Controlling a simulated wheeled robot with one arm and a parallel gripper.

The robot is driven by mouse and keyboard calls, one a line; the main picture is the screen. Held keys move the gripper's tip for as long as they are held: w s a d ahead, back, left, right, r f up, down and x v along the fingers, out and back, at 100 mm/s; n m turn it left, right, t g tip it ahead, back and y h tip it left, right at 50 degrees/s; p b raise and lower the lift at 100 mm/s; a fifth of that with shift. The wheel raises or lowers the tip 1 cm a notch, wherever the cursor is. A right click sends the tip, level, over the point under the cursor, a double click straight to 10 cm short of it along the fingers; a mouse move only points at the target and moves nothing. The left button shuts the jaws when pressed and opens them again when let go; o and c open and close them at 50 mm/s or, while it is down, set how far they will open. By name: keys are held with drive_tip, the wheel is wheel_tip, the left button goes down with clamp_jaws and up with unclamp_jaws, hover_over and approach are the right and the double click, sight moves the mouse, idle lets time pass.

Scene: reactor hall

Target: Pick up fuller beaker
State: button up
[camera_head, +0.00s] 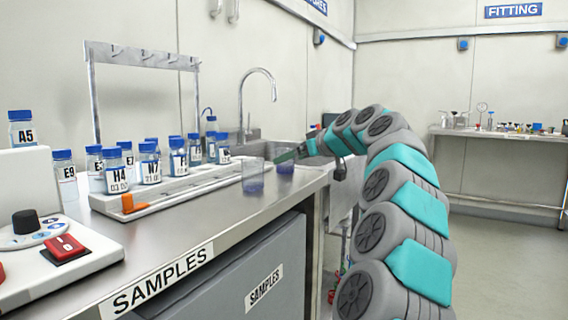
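Two clear beakers with blue-violet liquid stand upright near the right end of the steel counter. The left beaker (253,177) is nearer to me, with liquid in its lower part. The right beaker (286,167) stands just behind and to the right; its upper part is overlapped by my gripper. The right one looks somewhat fuller for its height, but the levels are hard to compare. The left beaker is clear of my gripper.
A white rack (180,185) with several blue-capped bottles (117,172) lies along the counter (225,212), left of the beakers. A sink tap (258,72) stands behind. A control box with a red switch (65,246) is at the near left.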

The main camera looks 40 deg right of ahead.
drive_tip(key=x, duration=0.4)
drive_tip(key=shift+w+f, duration=0.15)
drive_tip(key=shift+w, duration=0.15)
drive_tip(key=c, duration=1.5)
